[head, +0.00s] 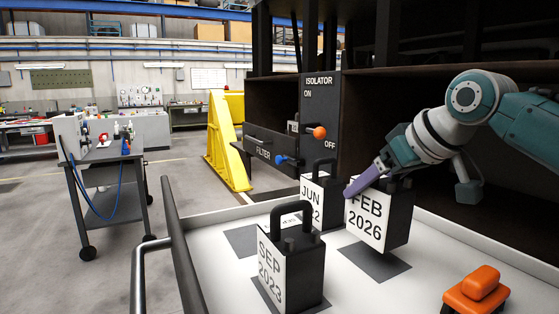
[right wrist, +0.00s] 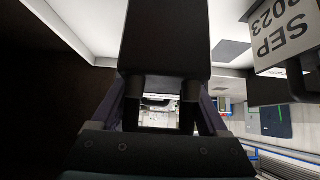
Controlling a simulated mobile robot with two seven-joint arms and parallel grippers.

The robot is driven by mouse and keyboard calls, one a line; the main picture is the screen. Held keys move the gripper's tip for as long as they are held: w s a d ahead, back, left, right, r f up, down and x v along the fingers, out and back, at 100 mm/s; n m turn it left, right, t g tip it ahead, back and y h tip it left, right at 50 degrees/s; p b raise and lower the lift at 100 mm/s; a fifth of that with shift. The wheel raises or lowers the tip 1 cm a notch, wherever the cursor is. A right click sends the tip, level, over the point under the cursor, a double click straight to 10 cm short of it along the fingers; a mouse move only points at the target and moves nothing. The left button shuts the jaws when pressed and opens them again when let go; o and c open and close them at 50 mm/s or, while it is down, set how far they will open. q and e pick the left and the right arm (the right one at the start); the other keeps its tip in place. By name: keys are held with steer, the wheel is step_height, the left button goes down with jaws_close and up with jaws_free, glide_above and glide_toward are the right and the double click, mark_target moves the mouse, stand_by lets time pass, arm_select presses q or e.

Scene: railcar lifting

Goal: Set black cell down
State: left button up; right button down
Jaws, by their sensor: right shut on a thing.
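A black cell with a white FEB 2026 label (head: 399,222) is held upright by my right gripper (head: 364,181), whose purple fingers are closed at its top. The cell appears slightly above a dark square pad (head: 374,264) on the white tray (head: 425,285). In the right wrist view the held black cell (right wrist: 165,40) fills the middle between the fingers (right wrist: 160,112); its handle is mostly hidden. A black cell labelled SEP 2023 (head: 304,268) stands at the front, also seen in the right wrist view (right wrist: 284,38). A third cell, JUN (head: 328,206), stands behind, partly covered. My left gripper is out of view.
An orange object (head: 478,291) sits on the tray at the front right. A bare dark patch (head: 241,240) lies left of the JUN cell. A grey rail (head: 181,245) borders the left.

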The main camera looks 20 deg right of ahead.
mark_target(398, 188)
steer(key=shift+f, duration=1.9)
steer(key=shift+c, duration=1.8)
jaws_free()
steer(key=shift+f, duration=0.35)
steer(key=o, duration=0.4)
steer(key=shift+r, duration=0.1)
steer(key=shift+c, duration=0.2)
steer(key=shift+r, duration=0.15)
steer(key=v, duration=1.2)
